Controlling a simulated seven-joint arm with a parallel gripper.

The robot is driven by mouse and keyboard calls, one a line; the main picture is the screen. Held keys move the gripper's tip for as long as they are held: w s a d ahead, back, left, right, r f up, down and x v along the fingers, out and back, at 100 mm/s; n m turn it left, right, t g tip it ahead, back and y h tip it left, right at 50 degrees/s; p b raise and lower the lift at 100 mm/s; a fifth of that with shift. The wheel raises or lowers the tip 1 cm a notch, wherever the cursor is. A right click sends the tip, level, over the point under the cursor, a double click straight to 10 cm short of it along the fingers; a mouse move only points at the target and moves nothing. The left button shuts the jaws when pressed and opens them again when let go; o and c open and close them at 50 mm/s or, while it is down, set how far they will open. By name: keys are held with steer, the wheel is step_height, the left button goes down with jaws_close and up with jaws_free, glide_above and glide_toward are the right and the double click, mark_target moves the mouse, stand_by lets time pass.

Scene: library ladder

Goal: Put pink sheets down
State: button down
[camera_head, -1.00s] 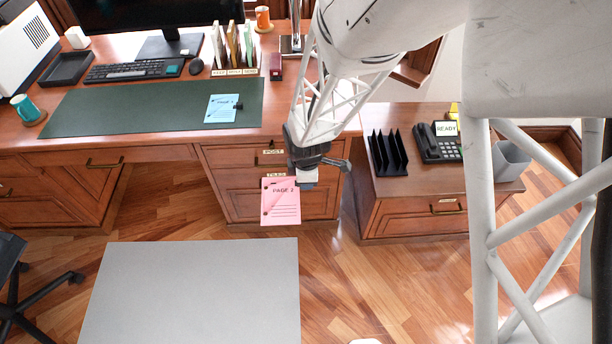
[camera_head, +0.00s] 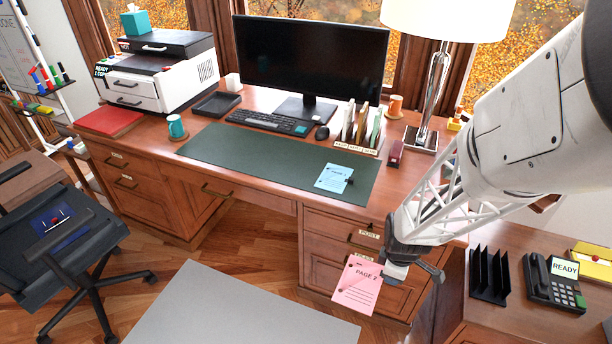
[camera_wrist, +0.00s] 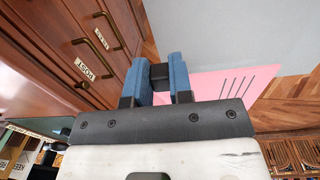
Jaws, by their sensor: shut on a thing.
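My gripper (camera_head: 394,270) is shut on the pink sheets (camera_head: 357,287), which are marked "PAGE 2". It holds them in the air in front of the desk's right-hand drawers. In the wrist view the blue fingers (camera_wrist: 160,82) close on a small black piece (camera_wrist: 159,74) at the edge of the pink sheets (camera_wrist: 232,82). The sheets hang out past the right finger. How many sheets there are cannot be told.
The desk has a green mat (camera_head: 262,160) with a blue sheet (camera_head: 334,178) on it. A lamp (camera_head: 436,75), monitor (camera_head: 313,62), printer (camera_head: 160,72) and red folder (camera_head: 107,121) stand around it. A black rack (camera_head: 489,274) and phone (camera_head: 553,283) are at right. A grey panel (camera_head: 240,310) is below.

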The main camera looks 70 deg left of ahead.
steer(key=s+a+r+m, duration=0.1)
steer(key=s+a+m, duration=0.2)
steer(key=a, duration=0.7)
steer(key=s+a+r+m, duration=0.1)
steer(key=s+a+m, duration=0.3)
steer(key=a+m, duration=0.4)
steer(key=s+a+r+m, duration=0.2)
steer(key=s+a+m, duration=0.2)
steer(key=a, duration=0.9)
steer(key=shift+a+m, duration=0.35)
steer(key=shift+m, duration=0.85)
steer(key=shift+w, duration=0.1)
glide_above(302, 181)
steer(key=shift+a+f, duration=0.1)
steer(key=shift+f, duration=0.65)
steer(key=shift+f, duration=1.75)
steer(key=shift+f, duration=0.3)
